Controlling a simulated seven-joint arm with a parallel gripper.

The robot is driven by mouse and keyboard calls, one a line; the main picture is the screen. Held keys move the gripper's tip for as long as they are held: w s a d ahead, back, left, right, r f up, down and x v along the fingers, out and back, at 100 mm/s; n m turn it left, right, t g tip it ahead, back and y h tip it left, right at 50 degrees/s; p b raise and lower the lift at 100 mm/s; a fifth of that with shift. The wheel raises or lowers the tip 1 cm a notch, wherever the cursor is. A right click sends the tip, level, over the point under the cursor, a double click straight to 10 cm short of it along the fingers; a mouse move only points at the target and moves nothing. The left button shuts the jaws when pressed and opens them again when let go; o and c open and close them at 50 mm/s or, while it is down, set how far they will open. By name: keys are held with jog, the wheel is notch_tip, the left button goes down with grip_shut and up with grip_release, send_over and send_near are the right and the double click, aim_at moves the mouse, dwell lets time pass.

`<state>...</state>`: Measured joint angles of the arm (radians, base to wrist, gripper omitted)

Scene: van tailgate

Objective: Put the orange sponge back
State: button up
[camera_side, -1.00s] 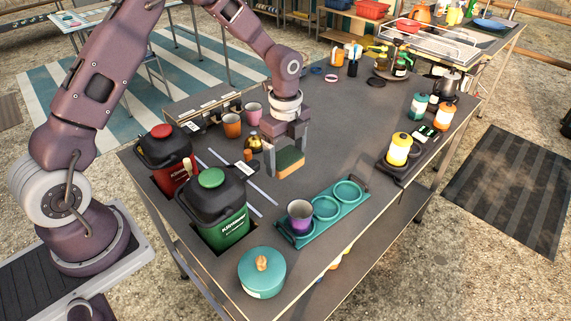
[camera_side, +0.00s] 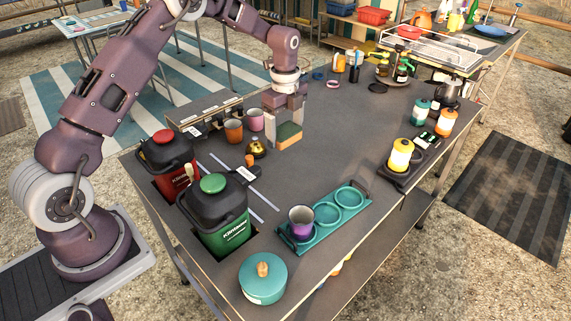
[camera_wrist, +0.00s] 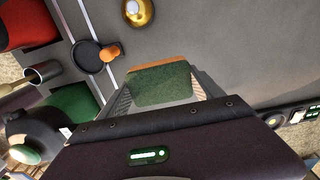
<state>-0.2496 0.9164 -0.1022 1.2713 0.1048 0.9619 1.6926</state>
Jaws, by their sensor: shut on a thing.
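The orange sponge (camera_side: 288,134) has a dark green face on top and an orange side below. My gripper (camera_side: 287,136) is shut on it and holds it above the table, right of the gold-coloured round item. In the wrist view the sponge (camera_wrist: 163,84) lies between my two fingers, with its green face toward the camera and an orange strip at its far edge. No place marked for the sponge can be made out with certainty.
A green canister (camera_side: 220,215) and a red one (camera_side: 167,158) stand at the left. A teal tray (camera_side: 327,222) holds a purple cup (camera_side: 301,220). A teal pot (camera_side: 263,279) stands in front. Lanterns (camera_side: 401,155) are at the right. The middle of the table is clear.

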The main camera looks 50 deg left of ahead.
aim_at(283, 125)
jog(key=shift+w+a+f, duration=0.25)
jog(key=shift+w+a, duration=0.1)
jog(key=shift+a, duration=0.2)
jog(key=shift+w+a+f, duration=0.25)
jog(key=shift+w+a, duration=0.05)
jog(key=shift+a, duration=0.2)
notch_tip(283, 125, down, 8)
jog(key=shift+f, duration=0.2)
jog(key=o, duration=1.3)
jog(key=shift+f, duration=0.1)
notch_tip(283, 125, up, 13)
jog(key=shift+f, duration=0.2)
